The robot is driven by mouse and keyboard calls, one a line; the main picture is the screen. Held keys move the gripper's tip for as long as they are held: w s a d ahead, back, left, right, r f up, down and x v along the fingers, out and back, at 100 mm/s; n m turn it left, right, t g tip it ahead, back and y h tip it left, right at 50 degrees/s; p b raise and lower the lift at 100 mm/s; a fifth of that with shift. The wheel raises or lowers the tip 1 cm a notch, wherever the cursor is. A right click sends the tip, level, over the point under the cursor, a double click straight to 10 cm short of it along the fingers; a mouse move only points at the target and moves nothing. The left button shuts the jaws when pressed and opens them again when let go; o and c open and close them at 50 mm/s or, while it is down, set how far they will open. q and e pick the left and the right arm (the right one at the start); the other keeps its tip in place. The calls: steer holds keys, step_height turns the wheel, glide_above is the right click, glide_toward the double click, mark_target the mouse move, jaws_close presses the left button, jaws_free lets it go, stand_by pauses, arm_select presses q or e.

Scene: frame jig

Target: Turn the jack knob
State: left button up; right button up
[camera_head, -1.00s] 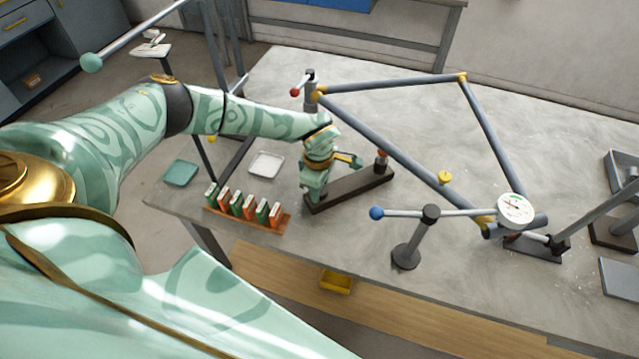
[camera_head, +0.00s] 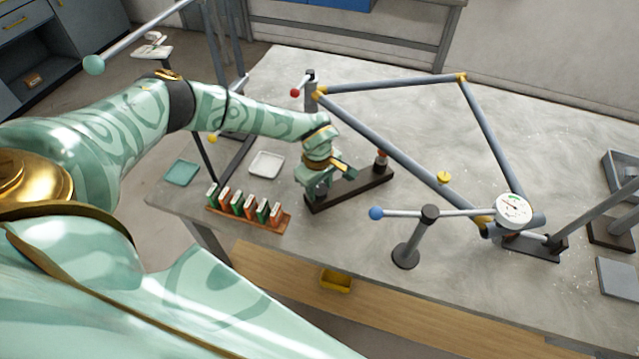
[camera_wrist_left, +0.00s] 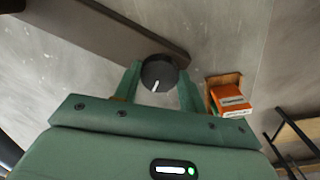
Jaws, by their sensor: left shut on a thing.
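The jack knob (camera_wrist_left: 158,72) is round and black with a white line on its face. In the left wrist view it sits between the two green fingers of my left gripper (camera_wrist_left: 159,84), which is shut on it. In the head view my left gripper (camera_head: 317,192) reaches down to the near end of a dark bar (camera_head: 352,190) on the table, and hides the knob. A round white dial gauge (camera_head: 514,208) with a red needle stands at the frame's lower right corner. My right gripper is not in view.
A grey tube frame (camera_head: 385,142) stands behind my gripper. A rack of green and orange blocks (camera_head: 246,206) lies close at its left. A blue-tipped lever on a post (camera_head: 405,255) stands to the right. The table behind the frame is clear.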

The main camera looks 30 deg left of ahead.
mark_target(317, 191)
arm_select(q)
steer(key=shift+w+r, duration=0.1)
steer(key=o, duration=1)
steer(key=r, duration=0.5)
steer(key=r+p, duration=0.1)
steer(key=r, duration=0.4)
steer(key=r+p, duration=0.1)
steer(key=r, duration=0.5)
steer(key=shift+s+a+r, duration=0.1)
steer(key=shift+s, duration=0.3)
